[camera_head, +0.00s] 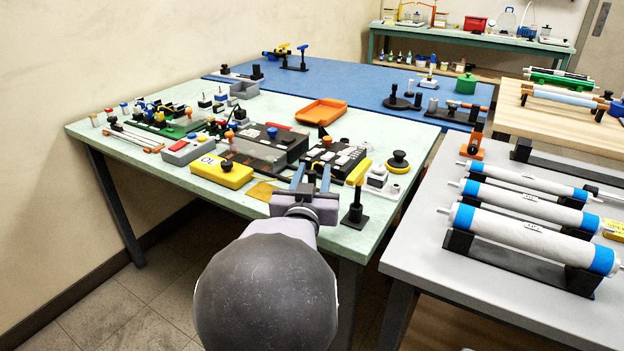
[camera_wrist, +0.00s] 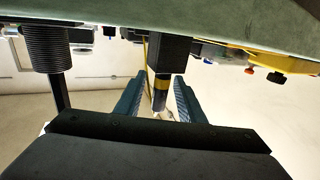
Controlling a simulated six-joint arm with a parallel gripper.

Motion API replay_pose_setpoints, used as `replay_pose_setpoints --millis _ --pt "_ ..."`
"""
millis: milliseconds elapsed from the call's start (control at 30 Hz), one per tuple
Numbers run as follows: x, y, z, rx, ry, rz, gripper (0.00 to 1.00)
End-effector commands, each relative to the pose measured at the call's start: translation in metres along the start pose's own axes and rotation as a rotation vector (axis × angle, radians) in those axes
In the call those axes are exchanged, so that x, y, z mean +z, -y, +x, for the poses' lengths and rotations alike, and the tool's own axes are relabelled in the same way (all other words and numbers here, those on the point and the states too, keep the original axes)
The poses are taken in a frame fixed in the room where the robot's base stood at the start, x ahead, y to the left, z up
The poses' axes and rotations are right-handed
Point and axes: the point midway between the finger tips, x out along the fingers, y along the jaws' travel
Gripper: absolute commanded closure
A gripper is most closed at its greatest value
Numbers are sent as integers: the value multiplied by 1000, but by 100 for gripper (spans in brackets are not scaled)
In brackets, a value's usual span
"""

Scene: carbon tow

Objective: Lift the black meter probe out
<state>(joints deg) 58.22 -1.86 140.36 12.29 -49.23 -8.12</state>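The black meter probe (camera_wrist: 160,85) shows in the wrist view as a dark shaft with a yellow band and a greyish tip. It stands between the two blue fingers of my gripper (camera_wrist: 159,90), with visible gaps on both sides. My gripper is open, and its fingers do not appear to touch the probe. In the head view my gripper (camera_head: 311,178) is at the front edge of the pale green table. There I cannot clearly make out the probe among the fingers and the dark devices behind them.
A black post on a base (camera_head: 356,207) stands close right of my gripper. A yellow meter (camera_head: 221,170) lies to the left, and a black device (camera_head: 335,157) lies behind. A round black knob (camera_head: 398,161) is at the right. The grey table (camera_head: 430,260) holds white rollers.

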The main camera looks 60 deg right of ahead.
Motion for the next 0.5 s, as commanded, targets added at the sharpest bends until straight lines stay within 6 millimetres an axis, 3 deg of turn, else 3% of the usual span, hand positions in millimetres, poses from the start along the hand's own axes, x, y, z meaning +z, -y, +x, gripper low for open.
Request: replay_pose_setpoints --millis 200,500 --pt "1 0 14 0 1 0 64" --pt "1 0 16 0 1 0 64"
